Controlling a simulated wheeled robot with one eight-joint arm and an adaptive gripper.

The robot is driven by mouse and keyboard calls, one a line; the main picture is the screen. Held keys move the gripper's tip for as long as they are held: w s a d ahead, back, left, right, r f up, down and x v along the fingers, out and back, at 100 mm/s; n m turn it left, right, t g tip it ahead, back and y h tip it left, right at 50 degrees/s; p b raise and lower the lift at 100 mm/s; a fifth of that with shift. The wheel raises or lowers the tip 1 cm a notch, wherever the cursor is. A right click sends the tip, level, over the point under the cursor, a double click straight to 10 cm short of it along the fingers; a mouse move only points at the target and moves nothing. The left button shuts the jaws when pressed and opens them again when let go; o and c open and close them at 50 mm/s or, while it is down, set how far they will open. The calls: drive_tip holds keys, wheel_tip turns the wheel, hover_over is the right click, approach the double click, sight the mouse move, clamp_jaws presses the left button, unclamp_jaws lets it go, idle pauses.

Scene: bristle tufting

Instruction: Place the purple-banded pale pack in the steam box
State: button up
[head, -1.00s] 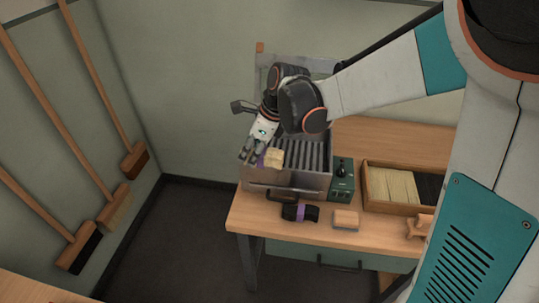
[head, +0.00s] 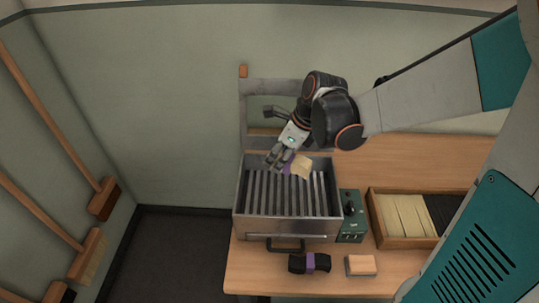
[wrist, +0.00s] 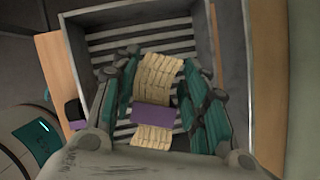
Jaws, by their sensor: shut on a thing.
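The pale pack (wrist: 160,72) has a purple band (wrist: 153,118) around it. My gripper (head: 278,158) is shut on it; in the wrist view the pack lies between the two green-padded fingers. In the head view the pack (head: 302,167) shows to the right of the fingertips, over the back part of the steam box (head: 240,195). The steam box is an open metal box with slats across its floor and a raised lid frame behind. It also shows in the wrist view (wrist: 80,49), beneath the pack. The gap between pack and slats is hard to judge.
A dark pack with a purple band (head: 310,263) and a small tan-topped block (head: 361,265) lie on the bench in front. A green control box (head: 351,215) adjoins the steam box. A wooden tray (head: 403,243) of pale and dark bristles stands to the right. Brooms (head: 104,199) hang at left.

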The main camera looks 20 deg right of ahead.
sight(298, 161)
wheel_tip(298, 161, down, 13)
drive_tip(key=b, duration=0.4)
drive_tip(key=shift+r, duration=0.1)
drive_tip(key=shift+f+b, duration=0.2)
drive_tip(key=shift+b, duration=0.2)
drive_tip(key=o, duration=1.1)
drive_tip(key=shift+r, duration=0.15)
drive_tip(key=shift+r+p, duration=0.25)
drive_tip(key=shift+p, duration=0.1)
drive_tip(key=p+v, duration=0.4)
drive_tip(key=v, duration=0.7)
drive_tip(key=shift+s+d+r, duration=0.15)
drive_tip(key=shift+d+r, duration=0.05)
drive_tip(key=shift+r, duration=0.05)
